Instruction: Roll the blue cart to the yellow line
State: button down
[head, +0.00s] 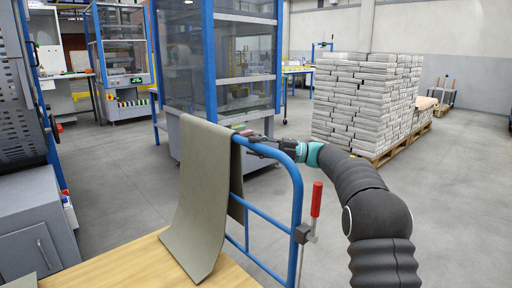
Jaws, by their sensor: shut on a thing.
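The blue cart's tubular rail (297,190) rises from a light wooden deck (140,264) at the bottom of the head view. My gripper (250,136) is shut on the top bar of this rail, beside the right edge of a grey-green sheet (196,190). The sheet hangs over the bar and down onto the deck. My fingertips are small and partly hidden against the bar. The cart's wheels are out of view. I cannot make out a yellow line on the floor.
A red-handled clamp (316,200) is fixed to the rail's right post. Bundled paper stacks (362,100) stand on a wooden pallet (392,150) at right. A blue-framed glazed machine (181,60) stands behind the cart. Grey machinery (30,220) is close at left. Open floor (465,200) lies at right.

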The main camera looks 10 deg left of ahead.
jog(key=c, duration=1)
grip_release()
jog(key=shift+d, duration=0.1)
jog(key=shift+o, duration=0.6)
jog(key=d+f, duration=0.1)
jog(key=d, duration=1)
jog(key=shift+w+d+f, duration=0.2)
jog(key=shift+d+f, duration=0.1)
jog(key=shift+f, duration=0.1)
jog(key=shift+w, duration=0.1)
